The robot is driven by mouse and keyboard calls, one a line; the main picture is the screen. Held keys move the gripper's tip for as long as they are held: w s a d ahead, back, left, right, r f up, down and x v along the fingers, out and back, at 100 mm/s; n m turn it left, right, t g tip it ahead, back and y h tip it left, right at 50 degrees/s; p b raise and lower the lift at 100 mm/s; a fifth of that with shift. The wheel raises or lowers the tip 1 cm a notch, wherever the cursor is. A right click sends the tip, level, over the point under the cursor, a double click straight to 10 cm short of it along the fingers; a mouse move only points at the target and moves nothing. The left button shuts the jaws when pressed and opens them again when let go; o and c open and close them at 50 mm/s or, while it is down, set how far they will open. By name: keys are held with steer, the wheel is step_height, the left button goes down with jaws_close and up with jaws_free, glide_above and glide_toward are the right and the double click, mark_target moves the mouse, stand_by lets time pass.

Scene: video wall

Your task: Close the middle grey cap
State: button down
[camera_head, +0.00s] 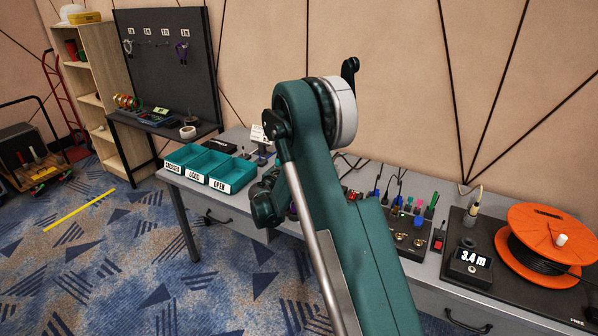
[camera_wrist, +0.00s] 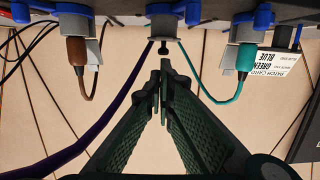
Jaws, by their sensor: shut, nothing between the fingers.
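In the wrist view my gripper (camera_wrist: 161,72) is shut and empty, its dark green textured fingers close together at the tips. The fingertips are just below the middle grey connector (camera_wrist: 164,24), which has a short dark stub at its lower end; I cannot tell whether they touch. A left grey connector (camera_wrist: 75,22) has a brown plug, and a right grey connector (camera_wrist: 247,24) has a teal plug. Pale grey flaps hang beside the left (camera_wrist: 93,54) and right ones (camera_wrist: 230,54). No flap is clearly visible at the middle one. My arm hides the gripper in the head view.
Blue latches (camera_wrist: 205,17) stand between the connectors. Purple (camera_wrist: 70,150) and teal cables run close to my fingers. A label card (camera_wrist: 272,65) is at right. On the bench are teal bins (camera_head: 207,165), a black box with knobs (camera_head: 408,238) and an orange reel (camera_head: 545,228).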

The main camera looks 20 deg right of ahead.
steer(key=s+a+f+p, duration=0.2)
steer(key=s+a, duration=0.4)
steer(key=shift+s+a+f, duration=0.2)
steer(key=shift+s+a, duration=0.05)
stand_by(0.3)
steer(key=shift+r, duration=0.15)
